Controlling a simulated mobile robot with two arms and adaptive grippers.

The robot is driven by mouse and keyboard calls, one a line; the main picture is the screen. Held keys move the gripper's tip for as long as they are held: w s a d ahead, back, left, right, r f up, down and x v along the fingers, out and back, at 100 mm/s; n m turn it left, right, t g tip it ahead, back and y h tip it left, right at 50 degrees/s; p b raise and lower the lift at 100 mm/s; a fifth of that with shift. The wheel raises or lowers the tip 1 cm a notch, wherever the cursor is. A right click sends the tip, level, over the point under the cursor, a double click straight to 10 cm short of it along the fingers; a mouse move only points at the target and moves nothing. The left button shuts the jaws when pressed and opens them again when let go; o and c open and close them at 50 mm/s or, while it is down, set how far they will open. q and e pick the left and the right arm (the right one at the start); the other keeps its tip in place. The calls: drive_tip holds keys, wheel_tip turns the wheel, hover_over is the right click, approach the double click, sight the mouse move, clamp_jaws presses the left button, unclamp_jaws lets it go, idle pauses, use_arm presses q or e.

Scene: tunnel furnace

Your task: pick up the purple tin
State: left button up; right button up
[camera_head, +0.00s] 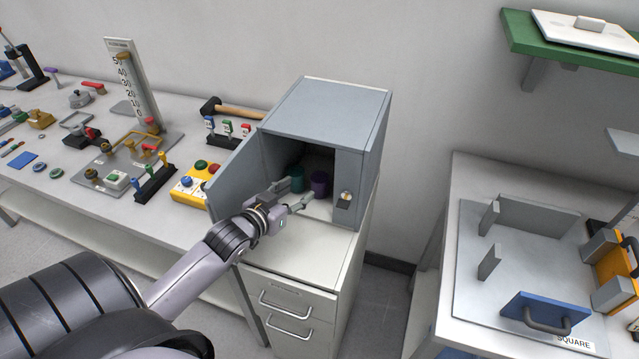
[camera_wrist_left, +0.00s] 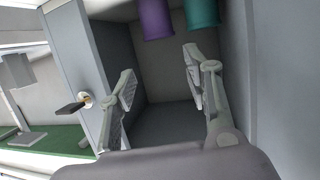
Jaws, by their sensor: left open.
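The purple tin (camera_head: 320,183) stands inside the open grey cabinet (camera_head: 325,110), beside a teal tin (camera_head: 296,178) on its left. My left gripper (camera_head: 300,195) is open and empty at the cabinet's front opening, with its fingers pointing in toward the tins. In the left wrist view, the purple tin (camera_wrist_left: 154,18) and the teal tin (camera_wrist_left: 201,12) show at the top edge, beyond the open fingers (camera_wrist_left: 160,66). Both tins are cut off there, and neither is between the fingers. My right gripper is not in view.
The cabinet's side walls bound the opening closely; a front panel with a knob (camera_head: 345,197) stands at its right. A yellow button box (camera_head: 190,187) and several tools crowd the bench at left. A table with a metal plate (camera_head: 475,270) stands at right.

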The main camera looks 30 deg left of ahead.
sight(319, 178)
use_arm(q)
drive_tip(key=x, duration=0.5)
drive_tip(key=shift+r+p, duration=0.1)
drive_tip(key=shift+p, duration=0.2)
drive_tip(key=shift+w+f, duration=0.35)
drive_tip(key=shift+w, duration=0.2)
drive_tip(key=shift+f+p+x, duration=0.2)
drive_tip(key=shift+p+x, duration=0.15)
drive_tip(key=shift+x, duration=0.7)
drive_tip(key=shift+f+p+x, duration=0.15)
drive_tip(key=shift+p+x, duration=0.2)
drive_tip(key=shift+x, duration=0.65)
drive_tip(key=shift+s, duration=0.1)
drive_tip(key=shift+c, duration=0.2)
drive_tip(key=c, duration=0.8)
drive_tip(key=shift+c, duration=0.3)
drive_tip(key=shift+r, duration=0.1)
